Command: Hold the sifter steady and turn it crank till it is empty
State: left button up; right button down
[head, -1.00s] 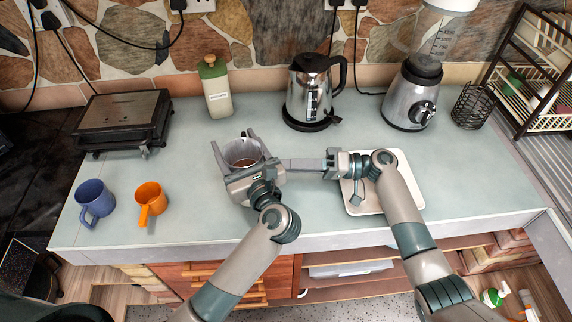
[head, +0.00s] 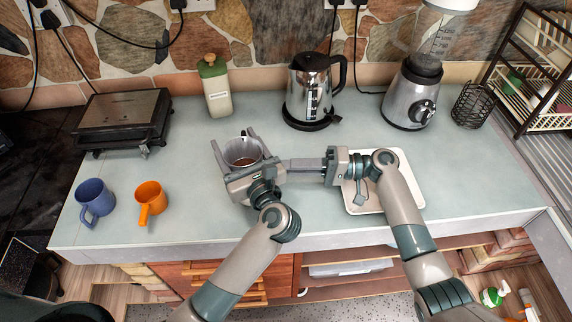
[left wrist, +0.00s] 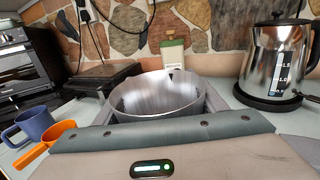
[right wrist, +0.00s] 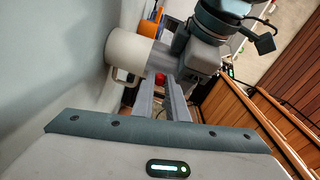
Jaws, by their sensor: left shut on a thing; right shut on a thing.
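The sifter (head: 243,150) is a metal cup held upright over the counter, left of the middle. A little brown-red content shows low inside it in the head view. In the left wrist view its rim (left wrist: 155,92) stands just beyond my gripper. My left gripper (head: 234,142) is shut around the sifter's body, one finger on each side. My right gripper (head: 288,164) reaches in from the right, shut on the crank at the sifter's side. A red crank knob (right wrist: 160,79) shows between its fingers in the right wrist view. The rest of the crank is mostly hidden.
A white tray (head: 407,198) lies under my right forearm. A blue mug (head: 95,200) and an orange mug (head: 151,199) stand at the left.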

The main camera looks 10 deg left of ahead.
jog(key=shift+m, duration=0.3)
jog(key=c, duration=2)
grip_release()
jog(key=shift+d, duration=0.15)
jog(key=d, duration=0.4)
jog(key=w+d, duration=0.1)
jog(key=d, duration=0.2)
jog(key=w+d, duration=0.1)
jog(key=d, duration=0.3)
jog(key=shift+w+d+r, duration=0.15)
jog(key=shift+d+r, duration=0.05)
jog(key=shift+d, duration=0.1)
